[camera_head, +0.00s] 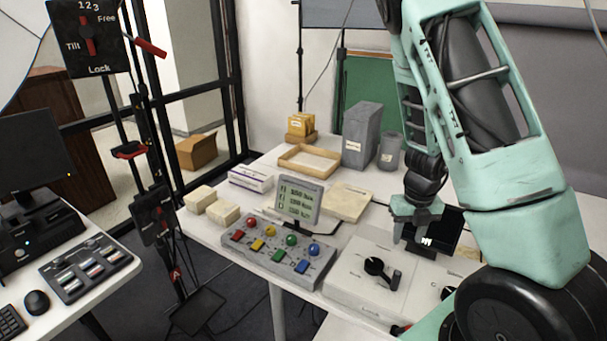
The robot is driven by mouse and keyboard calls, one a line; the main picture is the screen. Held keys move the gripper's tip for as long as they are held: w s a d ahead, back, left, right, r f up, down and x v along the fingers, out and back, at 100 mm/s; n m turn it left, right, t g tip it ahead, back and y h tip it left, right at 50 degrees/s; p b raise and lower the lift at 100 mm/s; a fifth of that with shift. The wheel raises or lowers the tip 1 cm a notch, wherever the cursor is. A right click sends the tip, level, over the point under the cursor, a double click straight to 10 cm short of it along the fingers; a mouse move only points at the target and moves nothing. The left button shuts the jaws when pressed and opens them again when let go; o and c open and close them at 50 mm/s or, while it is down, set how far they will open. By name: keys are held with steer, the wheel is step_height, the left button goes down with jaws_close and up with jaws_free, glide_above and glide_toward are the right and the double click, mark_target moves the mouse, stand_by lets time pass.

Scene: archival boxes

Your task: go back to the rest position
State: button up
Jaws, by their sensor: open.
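My arm comes down from the upper right in the head view. My gripper (414,222) is at the wrist's end, pointing down beside a small black screen and above the white box with a black knob (376,267). Its jaws are apart and nothing shows between them. Whether the fingertips touch anything below cannot be told. Part of the table behind the arm is hidden.
The white table holds a grey control panel with coloured knobs (279,254), a small display (299,201), cream blocks (222,212), an open tray (309,162), a grey file box (362,134) and a grey cup (391,151). A stand (152,215) rises at left.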

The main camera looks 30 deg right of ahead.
steer(key=w+a+r+n+y+b, duration=0.1)
steer(key=a+r+n, duration=0.2)
steer(key=a+n, duration=0.95)
steer(key=w+a+r+n+y+b, duration=0.1)
steer(key=a+r+n+y+b, duration=0.15)
steer(key=a+n, duration=1)
steer(key=s+a+r+n+h, duration=0.1)
steer(key=s+a+n, duration=0.5)
steer(key=n, duration=0.6)
steer(key=s+a+r+n+h+b, duration=0.1)
steer(key=s+a+r+n+h, duration=0.1)
steer(key=s+a+r+n, duration=0.2)
steer(key=s+a+n, duration=0.3)
steer(key=n, duration=0.5)
steer(key=shift+s+a+r+n+b, duration=0.25)
steer(key=shift+a+n+b, duration=0.05)
steer(key=shift+a+n, duration=0.1)
steer(key=shift+c, duration=0.5)
steer(key=shift+d, duration=0.1)
